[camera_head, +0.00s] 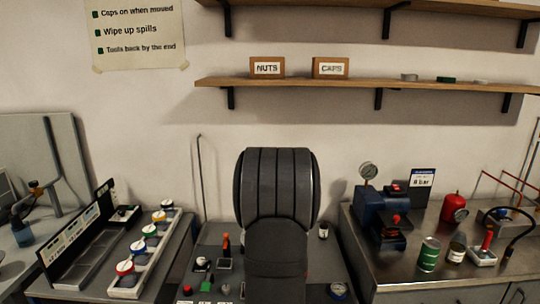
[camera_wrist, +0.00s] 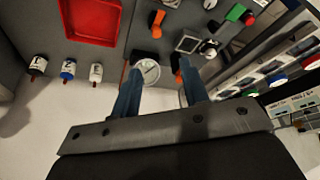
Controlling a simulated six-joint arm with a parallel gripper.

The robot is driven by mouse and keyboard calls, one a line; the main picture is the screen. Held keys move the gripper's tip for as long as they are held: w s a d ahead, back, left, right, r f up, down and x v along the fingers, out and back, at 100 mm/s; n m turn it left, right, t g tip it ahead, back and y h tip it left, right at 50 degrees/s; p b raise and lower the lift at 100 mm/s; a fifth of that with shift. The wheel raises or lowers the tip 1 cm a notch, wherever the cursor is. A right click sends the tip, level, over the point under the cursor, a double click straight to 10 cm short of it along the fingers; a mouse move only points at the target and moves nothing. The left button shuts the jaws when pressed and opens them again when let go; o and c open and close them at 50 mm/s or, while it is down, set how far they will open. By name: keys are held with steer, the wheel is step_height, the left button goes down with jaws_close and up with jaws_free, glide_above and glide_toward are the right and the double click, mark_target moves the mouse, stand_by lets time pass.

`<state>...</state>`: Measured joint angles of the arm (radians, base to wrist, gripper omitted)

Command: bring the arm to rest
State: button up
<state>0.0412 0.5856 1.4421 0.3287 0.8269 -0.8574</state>
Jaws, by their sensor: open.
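My arm (camera_head: 278,190) stands upright in the middle of the head view and hides my gripper there. In the wrist view my gripper (camera_wrist: 160,78) shows two blue fingers, apart and open. A round white-faced gauge (camera_wrist: 148,71) appears close to the left finger; I cannot tell whether they touch. An orange lever (camera_wrist: 178,66) shows near the right finger's tip. No object is visibly held.
In the head view, a rack of capped jars (camera_head: 142,250) stands left, and a blue pump (camera_head: 378,212) and green can (camera_head: 429,254) stand right.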

steer(key=s+a+f+n+h, duration=0.1)
steer(key=a+f+n+h, duration=0.4)
steer(key=a+f, duration=0.5)
steer(key=shift+s+a+n+h, duration=0.15)
steer(key=shift+a+n+h, duration=0.25)
steer(key=shift+a+n, duration=1.05)
steer(key=shift+c, duration=0.4)
